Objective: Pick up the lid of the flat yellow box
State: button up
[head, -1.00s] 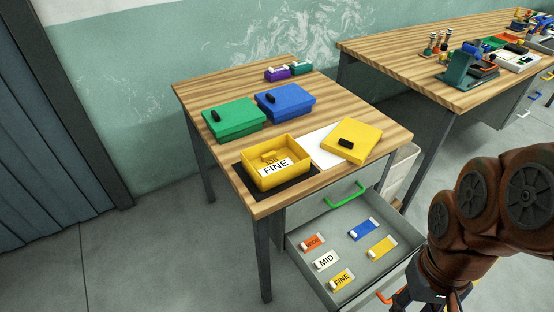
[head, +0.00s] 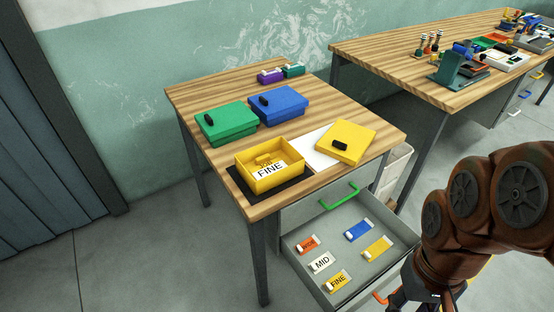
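The flat yellow box (head: 286,182) stands open on a black mat at the table's front. A FINE label and a small yellow piece show inside it. Its yellow lid (head: 352,138) lies to the right, partly on a white sheet, with a black handle (head: 340,146) on its near side. My gripper (head: 424,306) is low at the bottom right, in front of the table and right of the drawer, well apart from the lid. Its fingers are mostly cut off by the frame edge, so its opening cannot be made out.
A green box (head: 226,128) and a blue box (head: 284,109) with lids stand behind the yellow box. The drawer (head: 372,275) is pulled out below the table, with several coloured tags inside. A second bench (head: 400,75) with tools stands back right.

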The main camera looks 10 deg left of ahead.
aim_at(345, 141)
jog(key=u, duration=0.5)
jog(key=i, duration=0.35)
jog(key=u, duration=0.4)
